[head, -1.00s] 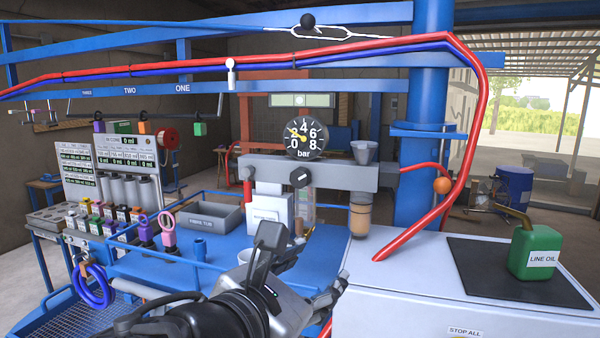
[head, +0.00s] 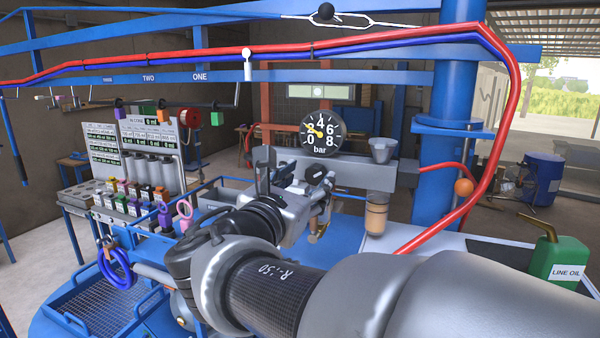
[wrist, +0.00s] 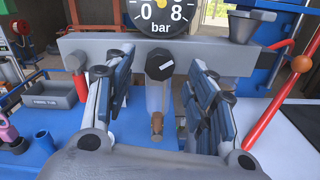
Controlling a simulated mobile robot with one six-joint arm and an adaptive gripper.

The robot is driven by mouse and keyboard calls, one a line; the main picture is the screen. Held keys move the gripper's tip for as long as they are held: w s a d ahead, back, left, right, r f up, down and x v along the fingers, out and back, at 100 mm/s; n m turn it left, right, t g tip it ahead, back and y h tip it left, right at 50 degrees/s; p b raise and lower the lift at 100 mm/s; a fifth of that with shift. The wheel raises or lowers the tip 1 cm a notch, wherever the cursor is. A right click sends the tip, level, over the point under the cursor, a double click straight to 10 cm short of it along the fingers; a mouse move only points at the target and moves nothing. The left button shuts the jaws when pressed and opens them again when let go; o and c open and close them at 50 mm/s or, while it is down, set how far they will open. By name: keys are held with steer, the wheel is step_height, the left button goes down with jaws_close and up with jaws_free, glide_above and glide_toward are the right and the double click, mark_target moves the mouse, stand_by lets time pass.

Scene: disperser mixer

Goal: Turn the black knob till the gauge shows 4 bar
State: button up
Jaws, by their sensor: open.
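The black knob (head: 316,172) sits on the front of the grey beam, under the round gauge (head: 322,131) marked in bar. The gauge's yellow needle points near 2. In the wrist view the knob (wrist: 160,63) is ahead, between and beyond my spread fingers, with only the lower part of the gauge (wrist: 157,14) showing at the top. My gripper (wrist: 158,88) is open and empty. In the head view my gripper (head: 297,192) is just in front of the beam, close to the knob; the gap to the knob is hard to judge.
The grey beam (head: 365,174) carries a funnel (head: 382,149) at right, with a brownish jar (head: 376,215) below. A red hose (wrist: 268,110) runs down at right. A grey tub (wrist: 55,92) stands on the blue table at left. A green oil can (head: 560,262) is at far right.

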mark_target(314, 175)
steer(key=shift+x, duration=2)
steer(key=shift+c, duration=0.3)
steer(key=c, duration=1)
steer(key=shift+f+m, duration=0.1)
steer(key=shift+m, duration=0.2)
